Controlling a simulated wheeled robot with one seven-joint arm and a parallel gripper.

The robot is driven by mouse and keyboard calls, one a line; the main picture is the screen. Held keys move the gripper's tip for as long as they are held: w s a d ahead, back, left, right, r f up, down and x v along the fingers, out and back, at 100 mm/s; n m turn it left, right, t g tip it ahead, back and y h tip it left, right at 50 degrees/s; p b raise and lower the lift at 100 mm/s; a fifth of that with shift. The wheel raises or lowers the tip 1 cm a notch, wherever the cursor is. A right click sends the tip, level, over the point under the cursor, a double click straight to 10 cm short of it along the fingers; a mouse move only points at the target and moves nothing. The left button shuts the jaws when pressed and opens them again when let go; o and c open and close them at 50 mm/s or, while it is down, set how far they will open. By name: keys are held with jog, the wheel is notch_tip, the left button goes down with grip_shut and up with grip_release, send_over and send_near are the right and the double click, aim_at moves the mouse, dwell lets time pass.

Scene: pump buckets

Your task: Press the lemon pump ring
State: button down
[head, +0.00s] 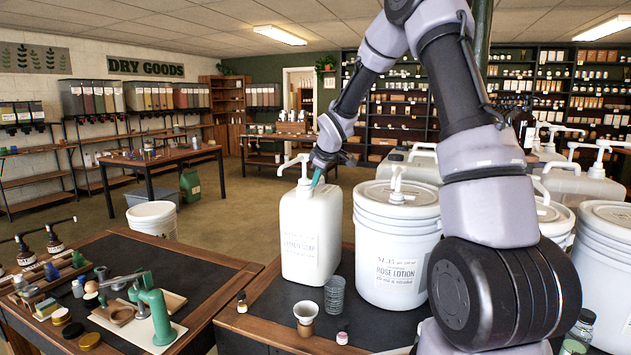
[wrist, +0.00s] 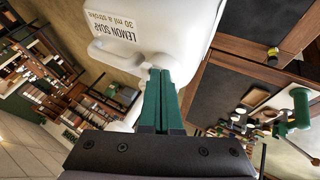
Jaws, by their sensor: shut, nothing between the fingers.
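The lemon soap jug (head: 310,240) is a white upright container on the near table. Its white pump (head: 303,166) rises from the top, with the spout pointing left. In the wrist view the jug (wrist: 165,25) fills the upper middle, its label upside down. My gripper (head: 317,180) has green fingers and is beside the pump, just to its right, at the height of the jug's top. In the wrist view the fingers (wrist: 160,74) are together with nothing between them, their tips overlapping the white jug. I cannot tell whether they touch it. The pump ring is not clearly visible.
A white rose lotion bucket (head: 395,250) with a pump stands to the right of the jug. A cup (head: 305,315) and a clear ribbed tumbler (head: 334,295) stand in front. More buckets are behind my arm. A green press (head: 155,310) is on the left table.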

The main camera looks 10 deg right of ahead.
jog(key=shift+w+d+n+y, duration=0.3)
jog(key=shift+d+n+y, duration=0.25)
jog(key=shift+n, duration=0.25)
jog(key=n+y, duration=0.1)
jog(key=w+d+n+g+y, duration=0.1)
jog(key=n, duration=0.1)
jog(key=shift+w+d, duration=0.1)
jog(key=w+n, duration=0.1)
jog(key=n, duration=0.1)
jog(key=n+g+y, duration=0.1)
jog(key=shift+w+d+n+g+y, duration=0.25)
jog(key=shift+w+d+n+g, duration=0.05)
jog(key=shift+w+d+n, duration=0.1)
jog(key=w+n+g, duration=0.1)
jog(key=n, duration=0.1)
jog(key=w+n+g+y, duration=0.1)
jog(key=n, duration=0.1)
jog(key=shift+w+n+g, duration=0.2)
jog(key=shift+n+g, duration=0.1)
jog(key=shift+w+d, duration=0.1)
jog(key=shift+w, duration=0.05)
jog(key=shift+s+a, duration=0.3)
jog(key=shift+a, duration=0.5)
